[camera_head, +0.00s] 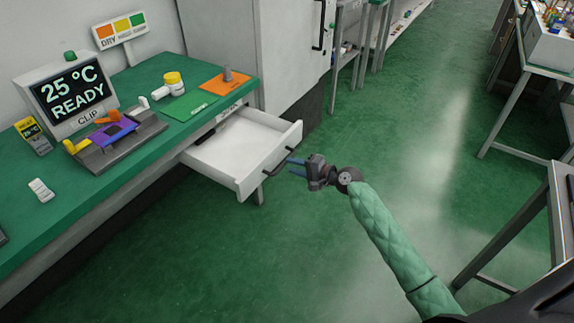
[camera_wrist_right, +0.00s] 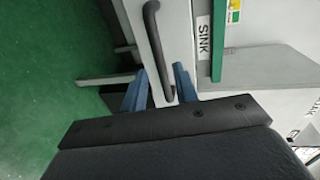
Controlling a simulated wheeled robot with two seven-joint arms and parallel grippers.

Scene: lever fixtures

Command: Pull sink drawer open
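The sink drawer (camera_head: 241,152) is white and stands pulled out from under the green bench in the head view. Its front carries a dark bar handle (camera_head: 276,164), which also shows in the right wrist view (camera_wrist_right: 158,45). My right gripper (camera_head: 292,166) is just in front of the handle, its blue fingers apart. In the right wrist view the handle's near end lies between the two fingers (camera_wrist_right: 160,88) in the picture, with gaps on both sides; I cannot tell its depth. A "SINK" label (camera_wrist_right: 203,38) is beside the drawer. My left gripper is not in view.
The green bench (camera_head: 150,75) bears a "25 °C READY" display (camera_head: 72,95), a clip fixture (camera_head: 115,138), and green and orange mats. A grey cabinet (camera_head: 285,50) stands beyond it. The green floor around my right arm is clear; other tables stand at right.

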